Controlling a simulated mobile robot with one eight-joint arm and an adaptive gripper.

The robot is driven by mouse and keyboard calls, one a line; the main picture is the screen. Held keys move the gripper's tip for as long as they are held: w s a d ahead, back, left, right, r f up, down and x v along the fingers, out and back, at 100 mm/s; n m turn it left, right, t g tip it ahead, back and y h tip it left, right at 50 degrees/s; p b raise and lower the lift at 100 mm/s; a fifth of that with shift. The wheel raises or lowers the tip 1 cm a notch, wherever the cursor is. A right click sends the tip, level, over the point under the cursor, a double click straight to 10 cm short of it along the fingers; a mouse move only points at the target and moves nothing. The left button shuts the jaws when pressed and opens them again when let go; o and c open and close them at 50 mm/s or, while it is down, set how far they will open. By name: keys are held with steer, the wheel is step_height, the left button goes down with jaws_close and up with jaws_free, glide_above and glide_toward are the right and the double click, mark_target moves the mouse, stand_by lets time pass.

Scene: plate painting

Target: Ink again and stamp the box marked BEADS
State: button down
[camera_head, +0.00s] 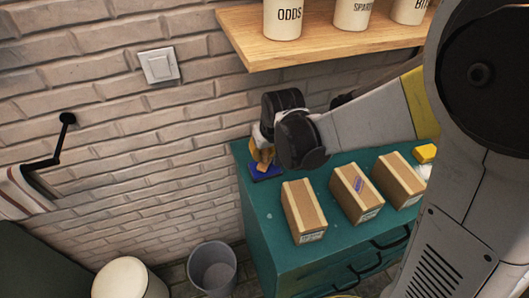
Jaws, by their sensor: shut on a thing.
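My gripper (262,148), small and partly hidden by my wrist, is at the left back corner of the teal cabinet. It is shut on a tan wooden stamp (264,161). The stamp is at a dark blue ink pad (268,174); I cannot tell whether it touches the pad. Three cardboard boxes stand in a row to the right: a left box (303,211), a middle box (356,193) and a right box (399,180). The middle box has a blue-purple mark on top. Front labels are too small to read, so I cannot tell which says BEADS.
The boxes stand on the teal cabinet (262,215). A yellow block (425,153) lies at the back right. A wooden shelf (330,38) with labelled cups hangs above. A grey bin (212,268) and a round white-topped stool (130,279) stand at the lower left.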

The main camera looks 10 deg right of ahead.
steer(key=shift+f+b, duration=0.6)
steer(key=shift+f, duration=0.1)
stand_by(1.0)
stand_by(0.5)
step_height(320, 180, up, 7)
steer(key=p, duration=0.5)
steer(key=shift+r+p, duration=0.1)
steer(key=shift+p, duration=0.2)
steer(key=shift+s, duration=0.1)
